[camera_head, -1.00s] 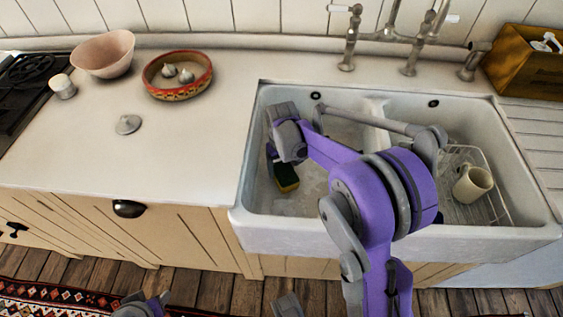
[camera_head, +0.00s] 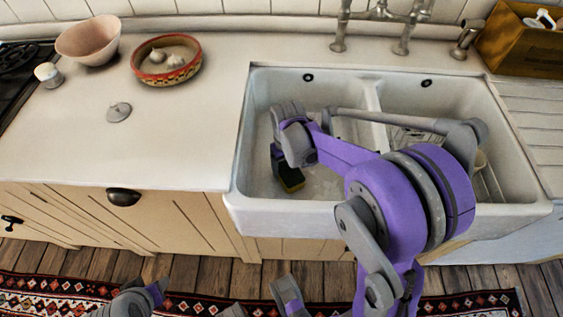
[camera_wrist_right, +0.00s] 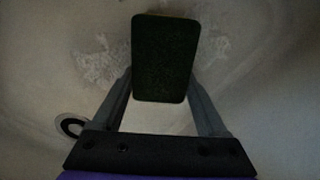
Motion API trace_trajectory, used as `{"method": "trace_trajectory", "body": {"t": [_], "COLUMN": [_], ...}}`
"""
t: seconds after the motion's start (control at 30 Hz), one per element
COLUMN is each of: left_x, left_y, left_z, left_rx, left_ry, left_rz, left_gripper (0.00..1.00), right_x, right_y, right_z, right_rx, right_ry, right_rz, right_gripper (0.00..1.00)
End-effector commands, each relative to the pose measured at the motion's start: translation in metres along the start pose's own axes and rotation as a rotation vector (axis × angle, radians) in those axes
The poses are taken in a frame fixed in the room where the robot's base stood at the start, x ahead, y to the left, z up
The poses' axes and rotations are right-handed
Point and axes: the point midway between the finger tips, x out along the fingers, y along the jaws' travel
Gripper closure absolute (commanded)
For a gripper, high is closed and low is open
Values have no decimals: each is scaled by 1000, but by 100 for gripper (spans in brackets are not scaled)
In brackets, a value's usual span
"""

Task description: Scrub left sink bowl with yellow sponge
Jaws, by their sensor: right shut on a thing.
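The white double sink has a left bowl (camera_head: 259,105) with pale, patchy residue on its floor. My right arm reaches over the sink, and its gripper (camera_head: 284,163) points down inside the left bowl, near its left side. It is shut on the yellow sponge (camera_head: 291,181), whose dark green side and a little yellow show. In the right wrist view the sponge (camera_wrist_right: 165,55) sits between the two fingers of the gripper (camera_wrist_right: 160,82), dark face toward the camera, above or against the white bowl. Contact cannot be told.
The right bowl holds a wire rack (camera_head: 487,184) and a cup partly hidden by my arm. Taps (camera_head: 400,38) stand behind the sink, a wooden box (camera_head: 520,45) at right. Left counter holds a pink bowl (camera_head: 88,42), a red dish (camera_head: 166,75) with garlic, and a small lid (camera_head: 118,112).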

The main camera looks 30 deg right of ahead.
Motion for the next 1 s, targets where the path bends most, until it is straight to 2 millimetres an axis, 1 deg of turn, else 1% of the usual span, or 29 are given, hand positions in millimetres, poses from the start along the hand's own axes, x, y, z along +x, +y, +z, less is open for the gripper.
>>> {"method": "trace_trajectory", "body": {"t": [0.77, 1.0], "left_x": [-1, 0], "left_y": [0, 0], "left_z": [0, 0], "left_rx": [0, 0], "left_ry": [0, 0], "left_rz": [0, 0], "left_gripper": [50, 50], "right_x": [0, 0], "right_y": [34, 51], "right_z": [44, 46], "right_rx": [2, 1], "right_ry": [0, -1], "right_rz": [0, 0], "right_gripper": [75, 75]}}
